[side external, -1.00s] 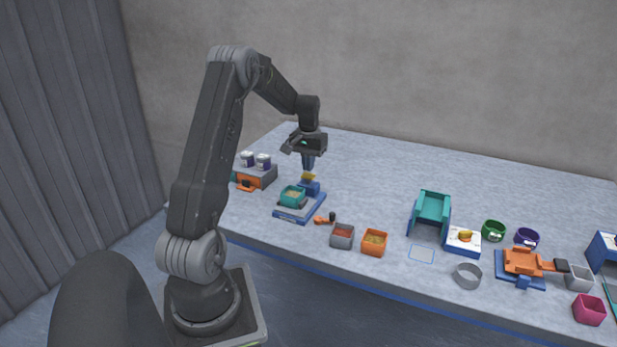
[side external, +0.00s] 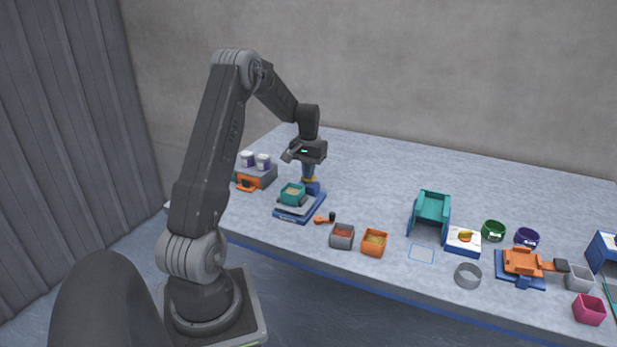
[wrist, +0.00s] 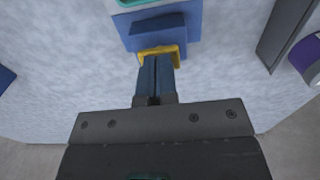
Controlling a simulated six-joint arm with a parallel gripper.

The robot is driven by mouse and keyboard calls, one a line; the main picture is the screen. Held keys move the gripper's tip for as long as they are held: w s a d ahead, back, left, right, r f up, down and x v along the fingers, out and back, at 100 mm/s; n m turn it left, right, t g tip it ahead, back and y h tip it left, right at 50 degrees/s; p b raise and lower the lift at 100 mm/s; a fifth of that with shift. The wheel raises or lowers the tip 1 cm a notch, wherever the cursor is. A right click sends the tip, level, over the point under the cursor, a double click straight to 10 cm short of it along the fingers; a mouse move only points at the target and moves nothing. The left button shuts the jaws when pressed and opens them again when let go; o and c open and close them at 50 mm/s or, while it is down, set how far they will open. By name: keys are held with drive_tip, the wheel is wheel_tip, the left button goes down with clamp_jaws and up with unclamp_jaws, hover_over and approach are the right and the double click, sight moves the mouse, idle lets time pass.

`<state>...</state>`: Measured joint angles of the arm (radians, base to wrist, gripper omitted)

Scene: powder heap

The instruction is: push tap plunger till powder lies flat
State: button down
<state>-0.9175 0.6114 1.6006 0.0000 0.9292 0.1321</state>
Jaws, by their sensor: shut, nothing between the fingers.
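The teal square cup (side external: 292,194) with tan powder in it sits on a blue-based tapping stand (side external: 290,212) on the left of the table. Whether the powder lies flat is too small to tell. The yellow plunger (side external: 313,180) is at the stand's back right, beside a blue block. My gripper (side external: 309,176) is shut and points down at the plunger. In the wrist view, the shut fingertips (wrist: 155,60) lie over the yellow plunger (wrist: 172,50), at the edge of the blue block (wrist: 158,28), and seem to touch it. The cup's teal edge just shows at the top.
A grey box (side external: 257,176) with two white-and-purple jars stands left of the stand. An orange scoop (side external: 321,220), a grey cup (side external: 342,235) and an orange cup (side external: 374,242) stand in front. The table behind is clear.

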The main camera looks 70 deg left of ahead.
drive_tip(key=shift+f, duration=0.35)
drive_tip(key=shift+r, duration=1.55)
drive_tip(key=shift+r, duration=0.1)
drive_tip(key=shift+r, duration=2.9)
